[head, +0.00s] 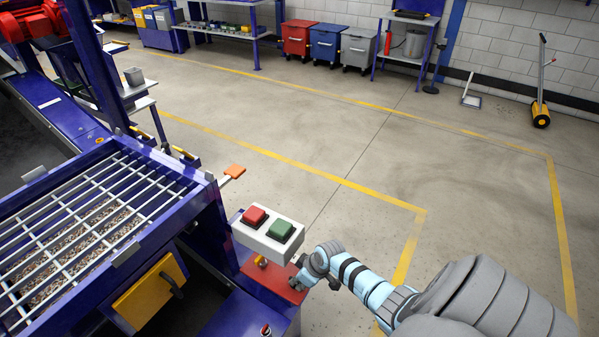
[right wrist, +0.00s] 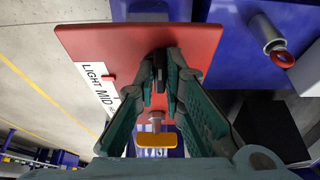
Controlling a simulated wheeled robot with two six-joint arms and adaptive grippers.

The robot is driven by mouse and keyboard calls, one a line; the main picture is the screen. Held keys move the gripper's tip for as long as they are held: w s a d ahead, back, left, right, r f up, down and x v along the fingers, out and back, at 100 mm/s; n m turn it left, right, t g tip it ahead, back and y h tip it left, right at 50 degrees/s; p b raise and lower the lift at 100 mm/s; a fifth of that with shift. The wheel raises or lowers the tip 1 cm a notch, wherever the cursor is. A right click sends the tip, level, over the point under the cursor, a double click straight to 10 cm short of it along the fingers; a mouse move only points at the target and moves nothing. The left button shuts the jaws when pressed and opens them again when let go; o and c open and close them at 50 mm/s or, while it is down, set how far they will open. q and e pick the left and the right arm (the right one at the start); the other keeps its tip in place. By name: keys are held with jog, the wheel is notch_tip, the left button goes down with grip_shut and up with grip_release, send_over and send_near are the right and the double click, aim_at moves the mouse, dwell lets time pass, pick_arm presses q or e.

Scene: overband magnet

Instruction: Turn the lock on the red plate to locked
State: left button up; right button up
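The red plate (head: 272,279) is on the blue machine frame below the button box. It fills the upper middle of the right wrist view (right wrist: 205,45). My right gripper (head: 300,275) is at the plate's right side. In the right wrist view its fingertips (right wrist: 160,78) are close together over the plate, with something dark between them. My left gripper is out of view.
A white box (head: 266,237) with red and green buttons stands just above the plate. A white label (right wrist: 98,85) reads "LIGHT MID" and is partly hidden. A red-ended metal post (right wrist: 275,45) stands right of the plate. Open floor (head: 450,190) lies to the right.

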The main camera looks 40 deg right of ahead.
jog(key=o, duration=0.5)
jog(key=shift+c, duration=0.2)
jog(key=v, duration=1.2)
jog(key=shift+s, duration=0.1)
